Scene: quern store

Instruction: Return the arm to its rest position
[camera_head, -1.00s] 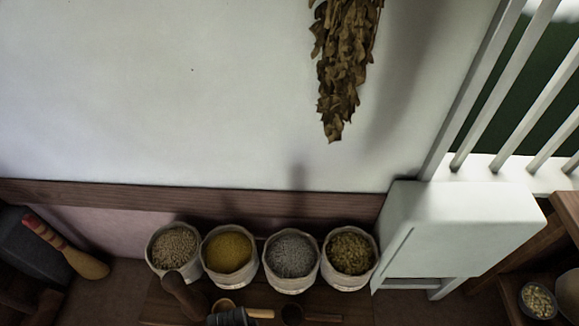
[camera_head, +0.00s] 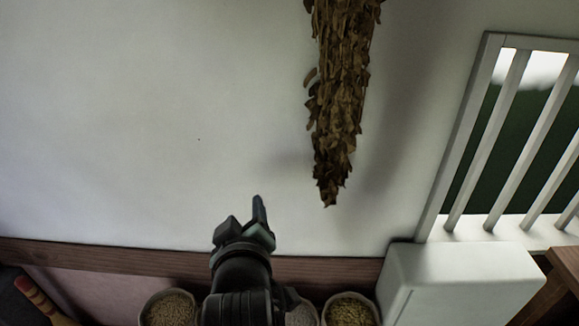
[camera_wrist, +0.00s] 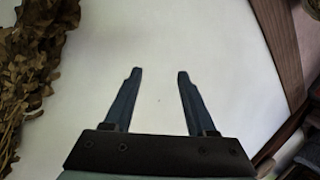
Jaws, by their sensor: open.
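My gripper (camera_head: 241,215) is raised in the lower middle of the head view, in front of the white wall. The wrist view shows its two fingers (camera_wrist: 158,75) spread apart with nothing between them. Only pale wall lies beyond the fingertips. My arm hides part of the row of sacks below it in the head view.
A bundle of dried leaves (camera_head: 338,105) hangs right of my gripper; it also shows at the wrist view's left edge (camera_wrist: 22,70). Grain sacks (camera_head: 350,310) stand below. A white box-like piece (camera_head: 455,285) and a barred window (camera_head: 515,140) are at right. Open wall lies left.

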